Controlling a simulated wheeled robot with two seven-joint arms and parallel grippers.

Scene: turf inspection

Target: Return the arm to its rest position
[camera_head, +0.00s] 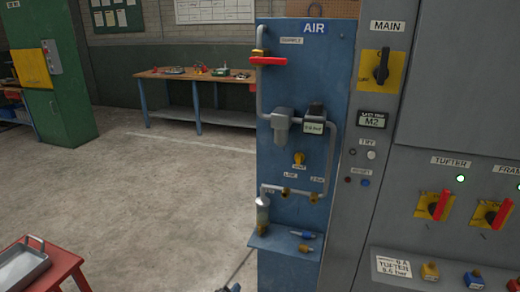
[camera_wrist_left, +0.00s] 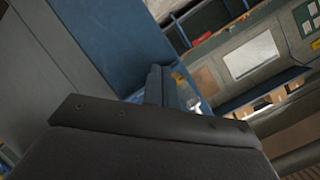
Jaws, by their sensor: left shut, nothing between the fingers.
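My left gripper (camera_head: 233,288) shows only as a small dark tip at the bottom edge of the head view, low and just left of the blue air panel (camera_head: 338,75). In the left wrist view its fingers (camera_wrist_left: 162,86) are together, with nothing between them, beyond the dark gripper body. A blue surface lies behind them in that view. Most of the left arm is out of the head view. My right gripper is in neither view.
The air panel carries a red-handled valve (camera_head: 268,61) and a small shelf (camera_head: 272,246) with fittings. The grey cabinet (camera_head: 455,90) with red-handled switches stands at right. A red stool (camera_head: 62,262) holds a metal tray (camera_head: 22,268) at lower left. Open floor (camera_head: 165,205) lies between.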

